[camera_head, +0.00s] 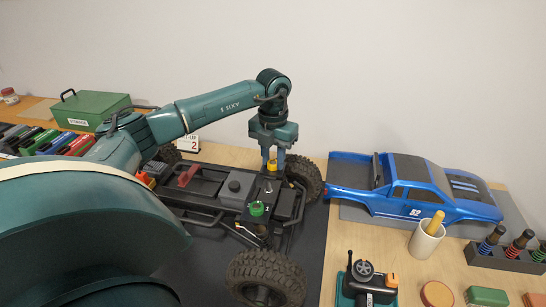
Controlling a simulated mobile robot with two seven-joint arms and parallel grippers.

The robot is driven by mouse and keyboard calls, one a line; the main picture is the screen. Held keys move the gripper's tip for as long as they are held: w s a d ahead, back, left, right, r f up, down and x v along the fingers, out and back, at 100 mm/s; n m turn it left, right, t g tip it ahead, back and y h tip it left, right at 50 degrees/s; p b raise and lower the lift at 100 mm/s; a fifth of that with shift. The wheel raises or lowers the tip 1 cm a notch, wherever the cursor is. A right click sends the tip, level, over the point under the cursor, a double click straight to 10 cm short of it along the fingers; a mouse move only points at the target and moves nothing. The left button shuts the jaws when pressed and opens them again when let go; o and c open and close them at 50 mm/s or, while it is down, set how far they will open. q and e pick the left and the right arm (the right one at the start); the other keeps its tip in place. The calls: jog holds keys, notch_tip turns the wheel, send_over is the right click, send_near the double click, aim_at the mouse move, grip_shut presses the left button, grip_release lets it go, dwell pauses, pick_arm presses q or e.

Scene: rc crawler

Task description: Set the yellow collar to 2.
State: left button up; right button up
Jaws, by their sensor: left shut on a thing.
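The yellow collar (272,165) sits on the crawler chassis (205,186), near its far right wheel. My left gripper (273,160) points down from above and is shut on the yellow collar, with its fingers on either side. The fingers hide part of the collar, and its number marks are too small to read. A green collar (257,209) sits nearer on the same chassis. A small card with a 2 (189,143) stands behind the chassis, partly hidden by my left arm. My right gripper is not in view.
A blue truck body (420,190) lies on a grey mat to the right. A green box (92,108) and several coloured tools are at the left.

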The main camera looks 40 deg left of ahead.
aim_at(273, 162)
pick_arm(q)
jog(key=o, duration=0.5)
jog(key=shift+f, duration=0.1)
jog(key=o, duration=0.5)
jog(key=shift+c, duration=0.2)
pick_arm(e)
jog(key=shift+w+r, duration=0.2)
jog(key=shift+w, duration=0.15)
pick_arm(q)
notch_tip(273, 162, up, 13)
jog(key=b, duration=0.1)
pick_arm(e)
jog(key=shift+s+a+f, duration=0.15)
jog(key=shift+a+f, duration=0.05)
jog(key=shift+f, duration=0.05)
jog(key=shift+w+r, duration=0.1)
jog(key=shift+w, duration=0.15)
